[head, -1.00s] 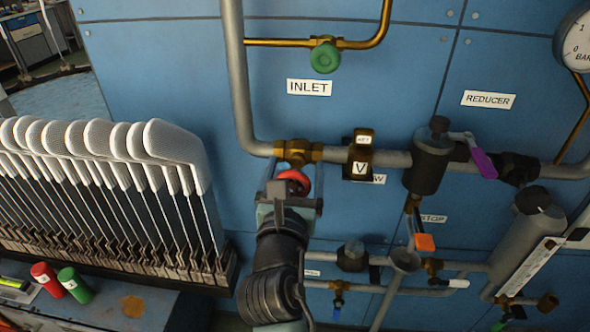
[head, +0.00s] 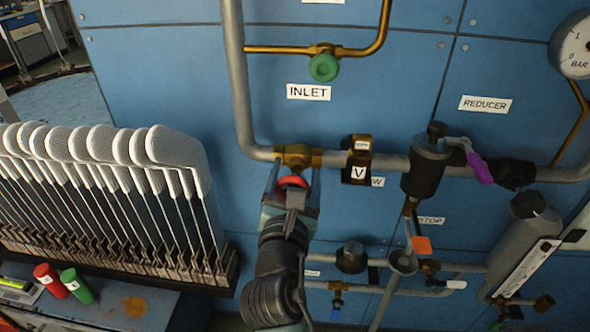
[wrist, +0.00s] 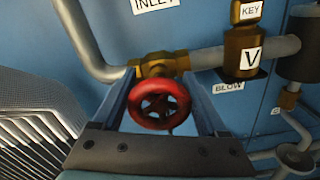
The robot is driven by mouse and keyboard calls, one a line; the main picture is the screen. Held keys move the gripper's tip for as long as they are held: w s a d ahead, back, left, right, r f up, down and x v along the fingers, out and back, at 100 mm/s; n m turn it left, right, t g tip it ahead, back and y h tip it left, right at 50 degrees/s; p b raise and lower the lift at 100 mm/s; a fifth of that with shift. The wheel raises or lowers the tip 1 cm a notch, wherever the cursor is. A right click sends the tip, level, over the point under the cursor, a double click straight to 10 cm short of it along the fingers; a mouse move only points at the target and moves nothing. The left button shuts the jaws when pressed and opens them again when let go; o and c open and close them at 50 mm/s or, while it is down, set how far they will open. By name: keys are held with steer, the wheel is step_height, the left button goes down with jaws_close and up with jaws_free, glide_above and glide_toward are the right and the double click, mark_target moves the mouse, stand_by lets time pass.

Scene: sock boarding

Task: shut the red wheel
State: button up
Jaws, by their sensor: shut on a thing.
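The red wheel (head: 293,182) sits on a brass valve (head: 298,156) in the grey pipe, below the INLET label. In the wrist view the red wheel (wrist: 160,104) shows whole, with its spokes, in front of the brass body (wrist: 158,66). My gripper (head: 291,190) is at the wheel, one finger on each side of it. It is shut on the red wheel. In the head view my gripper hides part of the wheel's lower side.
A rack of white sock boards (head: 120,150) stands close at the left. A brass block marked V (head: 357,160) is to the right on the same pipe. A green wheel (head: 323,67) is above.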

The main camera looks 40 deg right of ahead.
steer(key=m, duration=0.3)
steer(key=shift+m+p, duration=0.3)
steer(key=shift+p, duration=0.1)
steer(key=shift+s+d+f+m, duration=0.1)
steer(key=shift+m, duration=0.95)
steer(key=shift+s+f+m, duration=0.1)
steer(key=shift+m, duration=0.95)
steer(key=o, duration=1.3)
steer(key=v, duration=1.3)
steer(key=shift+w, duration=0.1)
